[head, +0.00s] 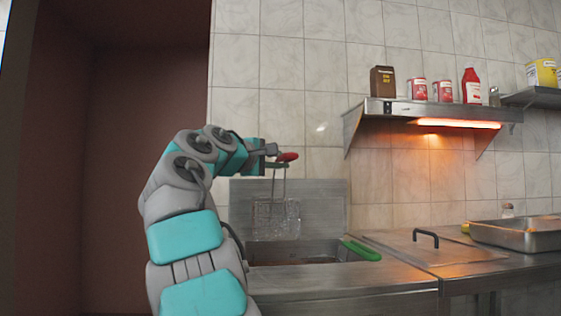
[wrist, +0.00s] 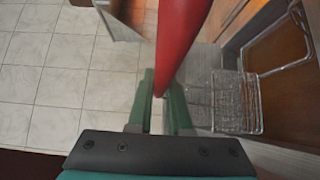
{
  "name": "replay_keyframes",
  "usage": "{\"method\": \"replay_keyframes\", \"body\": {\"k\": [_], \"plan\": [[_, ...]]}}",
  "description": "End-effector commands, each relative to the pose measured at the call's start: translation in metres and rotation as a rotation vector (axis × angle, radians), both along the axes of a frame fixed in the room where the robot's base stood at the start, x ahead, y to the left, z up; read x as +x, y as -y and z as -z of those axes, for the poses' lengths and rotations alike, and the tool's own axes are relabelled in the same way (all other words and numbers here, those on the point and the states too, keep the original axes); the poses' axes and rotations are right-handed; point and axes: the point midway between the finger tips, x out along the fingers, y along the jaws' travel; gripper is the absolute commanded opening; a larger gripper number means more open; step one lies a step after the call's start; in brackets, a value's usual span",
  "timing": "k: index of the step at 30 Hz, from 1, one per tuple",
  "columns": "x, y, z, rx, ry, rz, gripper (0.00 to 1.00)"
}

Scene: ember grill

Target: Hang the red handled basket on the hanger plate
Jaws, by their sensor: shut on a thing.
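My gripper (head: 272,156) is shut on the red handle (head: 289,157) of the wire basket (head: 276,218). The basket hangs below the gripper, in front of the upright steel plate (head: 328,205) behind the fryer, which looks like the hanger plate. I cannot tell whether the basket touches this plate. In the wrist view the red handle (wrist: 181,40) runs up from between the green fingers (wrist: 162,88), and the wire basket (wrist: 236,102) is on the right. Any hook on the plate is too small or hidden to see.
The fryer well (head: 300,250) is below the basket, with a green handle (head: 361,250) at its right side. A steel lid with a black handle (head: 426,237) and a tray (head: 520,232) are further right. A shelf (head: 440,112) holds several containers above a glowing heat lamp (head: 459,124).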

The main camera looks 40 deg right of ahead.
Motion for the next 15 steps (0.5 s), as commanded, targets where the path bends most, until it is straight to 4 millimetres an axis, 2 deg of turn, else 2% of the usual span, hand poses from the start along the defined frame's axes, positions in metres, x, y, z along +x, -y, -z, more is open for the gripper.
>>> {"method": "replay_keyframes", "body": {"k": [1,2,9,11,15], "plan": [[-0.0002,-0.0001,0.0019,0.0,0.0,0.0,0.0],[-0.0001,-0.0001,0.0007,0.0,0.0,0.0,0.21],[0.0,0.0,0.0007,0.0,0.0,0.0,0.48],[0.0001,0.0,0.0007,0.0,0.0,0.0,0.52],[0.0001,0.0001,0.0008,0.0,0.0,0.0,0.52]]}}
